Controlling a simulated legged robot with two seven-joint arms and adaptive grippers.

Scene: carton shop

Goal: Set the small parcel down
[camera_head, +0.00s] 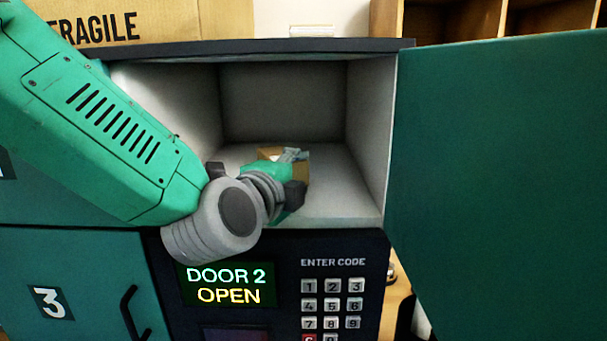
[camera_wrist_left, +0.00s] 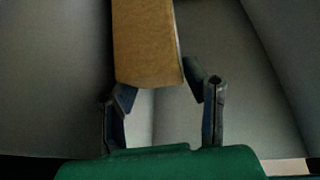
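The small parcel (camera_head: 299,168) is a brown carton inside the open locker compartment (camera_head: 347,205), partly hidden behind my left gripper. In the left wrist view the parcel (camera_wrist_left: 147,42) is a long tan box running out of the top of the picture. My left gripper (camera_head: 290,160) reaches into the compartment from the front left. In the wrist view its fingers (camera_wrist_left: 163,80) lean inward at the parcel's near end. The right finger lies along the parcel's right edge; the left fingertip is hidden by the parcel. Whether the parcel touches the floor is unclear. My right gripper is not in view.
The green locker door (camera_head: 490,180) stands open on the right. Below the compartment, a display (camera_head: 230,285) reads "DOOR 2 OPEN" beside a keypad (camera_head: 332,305). A "FRAGILE" carton (camera_head: 160,20) sits on top. Light compartment walls are close on both sides; floor to the right is clear.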

